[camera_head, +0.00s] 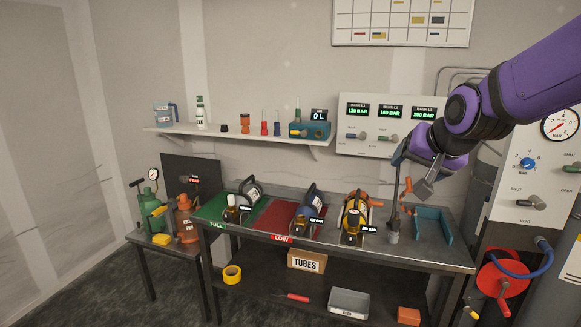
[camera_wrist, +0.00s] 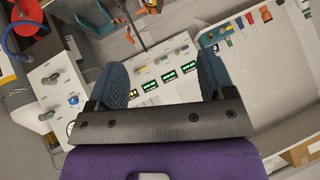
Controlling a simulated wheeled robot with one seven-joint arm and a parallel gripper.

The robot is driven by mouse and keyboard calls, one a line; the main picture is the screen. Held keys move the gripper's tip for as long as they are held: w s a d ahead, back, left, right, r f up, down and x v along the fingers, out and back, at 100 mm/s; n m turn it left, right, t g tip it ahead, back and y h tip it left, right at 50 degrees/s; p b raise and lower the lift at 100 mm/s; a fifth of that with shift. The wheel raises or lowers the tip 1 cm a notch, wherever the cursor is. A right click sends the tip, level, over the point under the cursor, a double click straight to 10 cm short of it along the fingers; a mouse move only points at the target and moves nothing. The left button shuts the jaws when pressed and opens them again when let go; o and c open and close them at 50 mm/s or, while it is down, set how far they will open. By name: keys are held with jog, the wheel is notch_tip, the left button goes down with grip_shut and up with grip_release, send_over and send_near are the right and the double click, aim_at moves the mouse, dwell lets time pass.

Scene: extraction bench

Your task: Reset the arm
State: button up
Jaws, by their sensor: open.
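My purple arm (camera_head: 540,80) reaches in from the upper right in the head view. My gripper (camera_head: 412,172) is above the right end of the bench, in front of the wall panel. In the wrist view my gripper (camera_wrist: 162,72) shows two blue-grey padded fingers spread apart with nothing between them. Beyond the fingers is the panel with green displays (camera_wrist: 168,76). In the head view my gripper and forearm hide part of that panel (camera_head: 372,140) and its right side.
The bench (camera_head: 440,255) bears several cylinders, the nearest to my gripper being yellow (camera_head: 354,215). A thin upright stand (camera_head: 393,238) and a blue bracket (camera_head: 432,225) sit below my gripper. A shelf (camera_head: 225,130) holds small items. A red hose reel (camera_head: 500,285) stands right.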

jog(key=s+d+n+g, duration=0.2)
jog(key=s, duration=1)
jog(key=s+d+n+g+h, duration=0.1)
jog(key=s+d+n+g, duration=0.1)
jog(key=s, duration=1)
jog(key=shift+s+d, duration=0.35)
jog(key=shift+d, duration=0.25)
